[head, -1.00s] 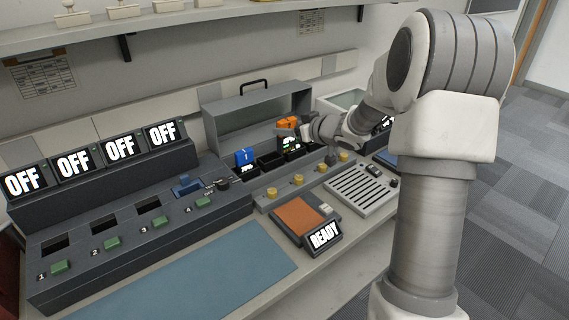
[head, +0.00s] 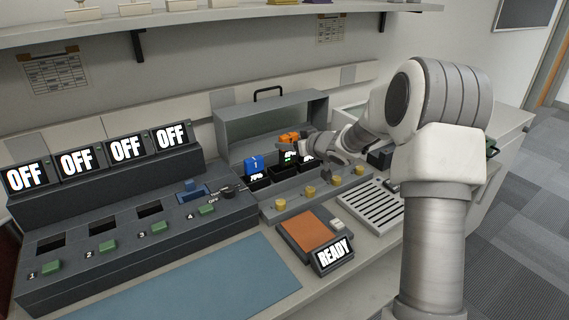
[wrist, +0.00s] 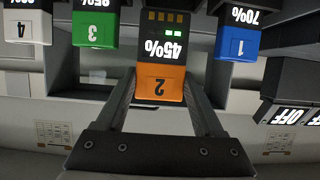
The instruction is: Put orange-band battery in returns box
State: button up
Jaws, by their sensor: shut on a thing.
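The orange-band battery (head: 288,138) is a dark block with an orange end marked 2. In the wrist view the battery (wrist: 162,70) reads 45% and its gold contacts show, so it appears lifted. My gripper (head: 304,143) is shut on its orange end, above the grey battery rack (head: 283,194). The fingers in the wrist view (wrist: 160,95) flank the orange part. A pale open-topped box (head: 350,108) stands behind my arm, partly hidden; I cannot read a label to tell if it is the returns box.
The blue battery (head: 254,163) stands in the rack left of the held one; it also shows in the wrist view (wrist: 238,43). The green battery (wrist: 95,30) and white battery (wrist: 27,27) are on the other side. A READY scale (head: 305,232) and a slotted tray (head: 372,205) lie in front.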

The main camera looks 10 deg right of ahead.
aim_at(288, 157)
jog(key=shift+w+a+f, duration=0.85)
jog(key=shift+w, duration=0.1)
jog(key=shift+f+b, duration=1.15)
jog(key=shift+f, duration=0.7)
jog(key=shift+f, duration=0.2)
jog(key=o, duration=1.5)
